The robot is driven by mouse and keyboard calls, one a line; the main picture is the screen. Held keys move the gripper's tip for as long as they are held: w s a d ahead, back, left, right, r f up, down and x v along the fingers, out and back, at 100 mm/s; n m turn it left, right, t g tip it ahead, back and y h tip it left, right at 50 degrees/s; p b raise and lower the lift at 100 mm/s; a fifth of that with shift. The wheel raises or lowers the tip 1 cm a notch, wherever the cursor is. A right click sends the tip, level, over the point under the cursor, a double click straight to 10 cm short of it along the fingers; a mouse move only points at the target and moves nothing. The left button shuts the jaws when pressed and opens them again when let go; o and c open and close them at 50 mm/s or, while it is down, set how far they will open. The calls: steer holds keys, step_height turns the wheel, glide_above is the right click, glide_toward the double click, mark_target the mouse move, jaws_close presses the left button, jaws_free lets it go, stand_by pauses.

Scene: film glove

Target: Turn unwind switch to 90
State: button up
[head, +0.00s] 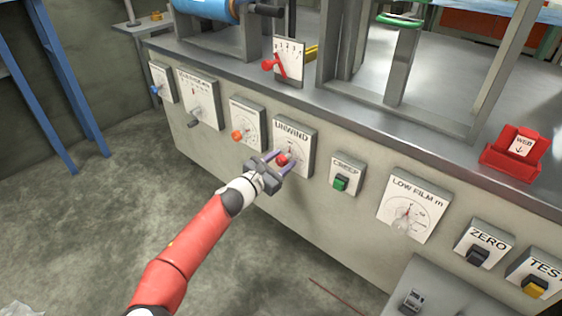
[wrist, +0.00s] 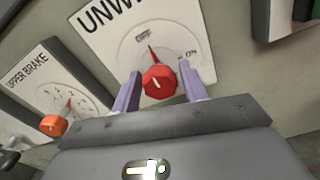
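The unwind switch is a red knob (head: 282,159) on a white plate marked UNWIND (head: 293,139), on the front of the grey machine. In the wrist view the red knob (wrist: 159,83) shows a white mark, and a red pointer rises from it to the upper left, near a small label at the top of the dial. My gripper (head: 275,160) is at the knob. In the wrist view its two purple fingers (wrist: 158,92) stand apart, one on each side of the knob. Gaps show between fingers and knob, so contact is not evident.
To the left is the upper brake plate with an orange knob (head: 238,135), also in the wrist view (wrist: 52,125). To the right are a green creep button (head: 340,183) and a low film dial (head: 408,207). A grey box (head: 430,290) stands low in front.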

steer(key=c, duration=0.7)
steer(key=shift+o, duration=0.2)
steer(key=shift+m, duration=0.3)
steer(key=m+b, duration=0.1)
steer(key=m, duration=0.1)
steer(key=shift+f+m, duration=0.15)
steer(key=shift+m, duration=0.15)
steer(key=m+b, duration=0.2)
steer(key=m, duration=0.1)
steer(key=shift+m, duration=0.4)
steer(key=m+b, duration=0.5)
steer(key=m, duration=0.1)
steer(key=shift+f, duration=0.1)
steer(key=shift+m+b, duration=1.8)
steer(key=shift+m, duration=0.6)
steer(key=shift+r, duration=0.2)
